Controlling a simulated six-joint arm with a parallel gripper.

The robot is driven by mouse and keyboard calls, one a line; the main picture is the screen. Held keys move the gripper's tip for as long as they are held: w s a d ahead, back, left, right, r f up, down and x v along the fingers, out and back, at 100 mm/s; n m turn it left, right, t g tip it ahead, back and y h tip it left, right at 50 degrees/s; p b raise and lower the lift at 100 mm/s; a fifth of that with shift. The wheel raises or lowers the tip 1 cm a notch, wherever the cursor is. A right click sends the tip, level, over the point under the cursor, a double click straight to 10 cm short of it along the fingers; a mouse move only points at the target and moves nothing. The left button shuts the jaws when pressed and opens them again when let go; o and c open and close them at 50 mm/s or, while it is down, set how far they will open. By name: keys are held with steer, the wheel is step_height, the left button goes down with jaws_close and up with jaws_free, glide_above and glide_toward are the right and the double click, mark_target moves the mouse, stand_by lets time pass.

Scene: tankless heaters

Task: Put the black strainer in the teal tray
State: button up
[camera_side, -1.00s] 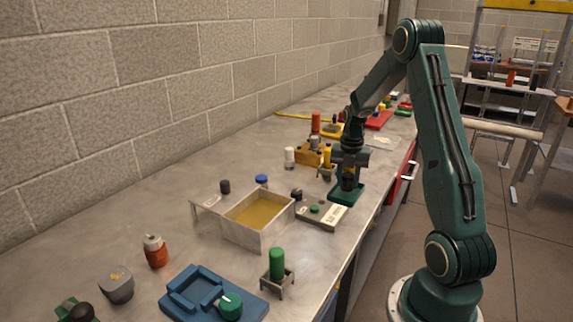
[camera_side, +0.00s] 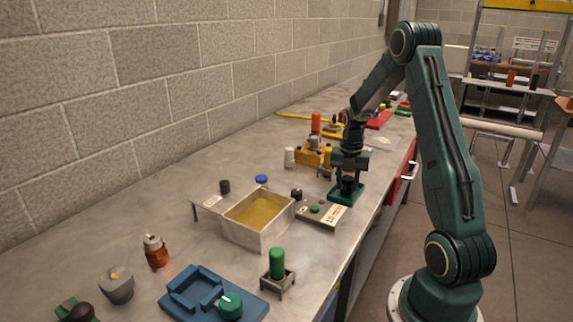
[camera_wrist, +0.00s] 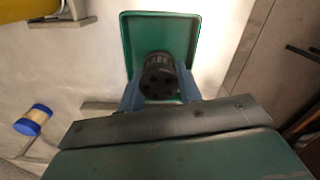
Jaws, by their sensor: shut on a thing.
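The black strainer (camera_wrist: 158,77) is a short dark cylinder with holes in its end. My gripper (camera_wrist: 160,92) is shut on it, with a blue finger on each side in the wrist view. The teal tray (camera_wrist: 185,28) is a shallow rectangle with a raised rim. The strainer is over the near part of the tray in the wrist view; I cannot tell whether it touches the floor. In the side view my gripper (camera_side: 347,184) points down at the teal tray (camera_side: 345,197), low over it, and mostly hides the strainer.
A grey panel with a green knob (camera_side: 314,209) lies just left of the tray. Beyond it stands a white box with a yellow inside (camera_side: 258,212). A yellow block (camera_side: 312,155) with cylinders stands behind. The bench's front edge is close on the right.

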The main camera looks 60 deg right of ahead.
mark_target(347, 179)
steer(key=shift+f, duration=0.4)
steer(key=o, duration=1.2)
steer(key=shift+c, duration=0.2)
step_height(347, 179, up, 14)
steer(key=shift+a, duration=0.1)
